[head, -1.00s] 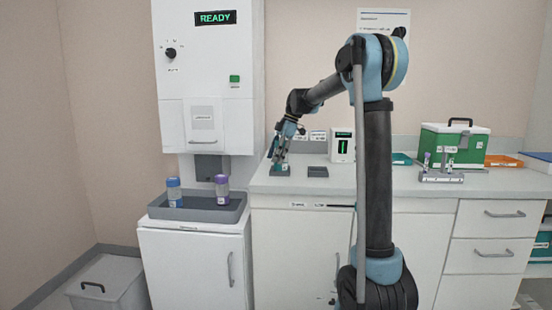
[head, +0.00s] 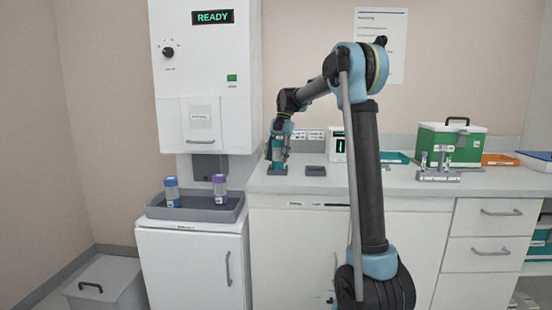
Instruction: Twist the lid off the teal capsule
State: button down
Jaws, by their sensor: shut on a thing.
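The teal capsule (head: 277,154) shows as a small teal shape at my gripper, above a dark grey holder (head: 277,170) on the left end of the counter. My gripper (head: 279,150) points straight down and is shut on the capsule. The fingers hide much of it. It is too small to tell whether the grip is on the lid or the body, or whether the lid has turned.
A flat dark grey block (head: 315,171) lies right of the holder. A small display box (head: 338,145) stands behind. Blue-lidded (head: 172,192) and purple-lidded (head: 220,188) capsules stand in the grey tray (head: 190,214). A green case (head: 450,145) and metal rack (head: 438,177) are at right.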

jog(key=shift+w+d, duration=0.1)
jog(key=shift+w, duration=0.05)
jog(key=c, duration=0.8)
grip_release()
jog(key=shift+f, duration=0.1)
jog(key=shift+c, duration=0.2)
jog(key=shift+o, duration=0.7)
